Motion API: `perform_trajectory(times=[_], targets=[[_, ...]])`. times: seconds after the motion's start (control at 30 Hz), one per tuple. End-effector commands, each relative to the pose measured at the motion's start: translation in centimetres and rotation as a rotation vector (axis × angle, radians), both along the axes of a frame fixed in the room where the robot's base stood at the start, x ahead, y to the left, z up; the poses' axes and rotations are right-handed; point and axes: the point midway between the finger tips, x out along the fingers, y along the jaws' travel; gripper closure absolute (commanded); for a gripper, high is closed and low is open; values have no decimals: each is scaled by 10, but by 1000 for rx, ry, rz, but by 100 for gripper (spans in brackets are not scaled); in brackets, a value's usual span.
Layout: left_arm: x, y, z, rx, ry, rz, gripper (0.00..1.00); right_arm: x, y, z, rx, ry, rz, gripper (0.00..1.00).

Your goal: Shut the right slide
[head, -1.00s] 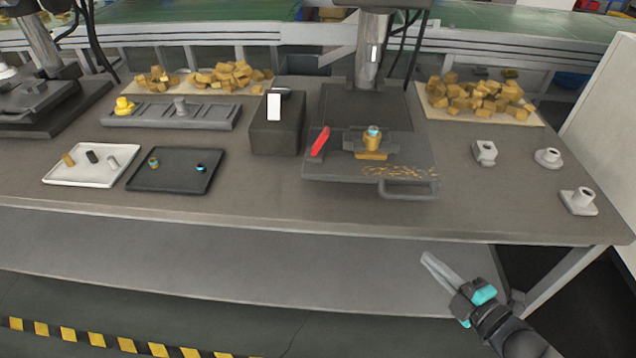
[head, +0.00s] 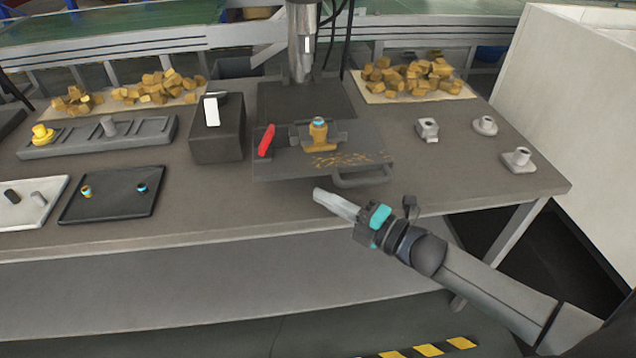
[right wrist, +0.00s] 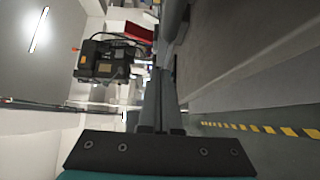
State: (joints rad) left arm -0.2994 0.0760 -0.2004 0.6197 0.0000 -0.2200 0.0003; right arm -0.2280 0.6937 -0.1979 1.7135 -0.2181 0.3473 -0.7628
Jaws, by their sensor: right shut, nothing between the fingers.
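The right slide (head: 280,164) is a dark grey plate that sticks out toward the front of the table, under the ultrasonic column (head: 302,50). A bar handle (head: 365,180) is on its front right. On it sit a brass-coloured part (head: 319,135) with a blue top in a clamp, a red lever (head: 266,141) and scattered yellow chips. My right gripper (head: 318,193) is shut and empty, in front of the slide and a little left of the handle, apart from it. Its closed fingers also show in the right wrist view (right wrist: 158,100). My left gripper is out of view.
A dark box with a white switch (head: 211,110) stands left of the slide. A black tray (head: 110,198) with small parts and a white tray (head: 50,205) lie further left. Several grey fittings (head: 427,130) stand to the right. The table top in front of the slide is clear.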

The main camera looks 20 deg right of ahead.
Motion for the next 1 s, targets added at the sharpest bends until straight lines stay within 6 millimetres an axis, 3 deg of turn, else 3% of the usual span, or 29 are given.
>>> perform_trajectory(times=[0.1, 0.4, 1.0], targets=[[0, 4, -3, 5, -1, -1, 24, 16, 8, 0, 0, -2, 0, 100], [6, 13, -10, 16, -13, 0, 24, 44, -3, -1, 0, 1, 0, 100], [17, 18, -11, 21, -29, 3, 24, 51, -5, 0, 0, 1, -1, 100]])
